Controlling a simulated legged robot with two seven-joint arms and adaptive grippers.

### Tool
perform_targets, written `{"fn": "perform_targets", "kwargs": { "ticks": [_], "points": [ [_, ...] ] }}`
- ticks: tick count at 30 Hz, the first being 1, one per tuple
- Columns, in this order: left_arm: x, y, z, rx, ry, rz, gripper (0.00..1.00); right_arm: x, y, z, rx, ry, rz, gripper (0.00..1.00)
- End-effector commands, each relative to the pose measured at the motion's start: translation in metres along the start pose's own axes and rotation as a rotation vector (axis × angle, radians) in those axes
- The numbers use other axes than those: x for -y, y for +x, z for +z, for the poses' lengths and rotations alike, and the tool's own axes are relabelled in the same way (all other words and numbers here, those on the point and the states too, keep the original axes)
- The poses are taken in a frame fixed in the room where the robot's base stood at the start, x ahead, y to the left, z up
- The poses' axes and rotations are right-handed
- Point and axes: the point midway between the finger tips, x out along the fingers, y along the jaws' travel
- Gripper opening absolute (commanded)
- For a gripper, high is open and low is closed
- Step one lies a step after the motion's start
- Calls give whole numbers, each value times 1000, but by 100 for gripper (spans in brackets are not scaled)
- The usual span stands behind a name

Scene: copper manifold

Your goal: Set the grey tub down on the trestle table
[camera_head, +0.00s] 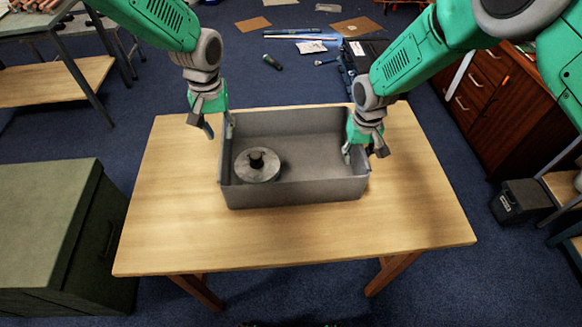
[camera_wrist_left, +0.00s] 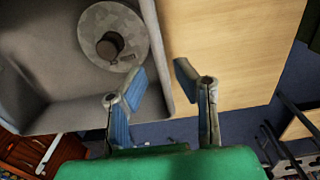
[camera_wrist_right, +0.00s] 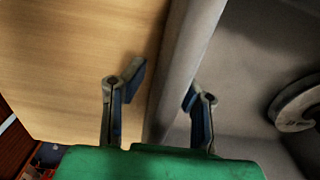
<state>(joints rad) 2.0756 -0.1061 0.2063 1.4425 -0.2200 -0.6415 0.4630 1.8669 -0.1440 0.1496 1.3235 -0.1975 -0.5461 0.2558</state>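The grey tub (camera_head: 295,192) is over the middle of the wooden trestle table (camera_head: 400,215), level, and appears to rest on its top. A round metal part with a dark central knob (camera_head: 257,165) lies inside the tub at the left. My left gripper (camera_head: 218,128) straddles the tub's left wall, with open fingers; the left wrist view shows the wall (camera_wrist_left: 160,50) between them. My right gripper (camera_head: 362,150) straddles the right wall. In the right wrist view one finger is close to the wall (camera_wrist_right: 185,50) and the other stands apart outside.
A green-grey cabinet (camera_head: 45,215) stands left of the table. A wooden drawer unit (camera_head: 500,100) is at the right, with a dark bin (camera_head: 520,200) near it. Tools and papers lie on the blue floor behind. The table's front strip is clear.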

Motion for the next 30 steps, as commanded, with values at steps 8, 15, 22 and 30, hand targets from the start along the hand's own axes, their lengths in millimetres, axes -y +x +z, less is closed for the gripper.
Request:
{"fn": "perform_targets", "kwargs": {
  "ticks": [8,15,22,30],
  "points": [
    [0,-19,0,1,-1,1,26,0,-7,-1,-1,0,0,26],
    [0,-19,0,0,-1,1,26,0,-53,-2,-4,0,0,26],
    [0,-19,0,0,-1,1,26,0,-97,-2,-2,0,0,26],
    [0,-19,0,0,-1,0,26,0,-118,-1,2,0,-1,26]
  ]
}}
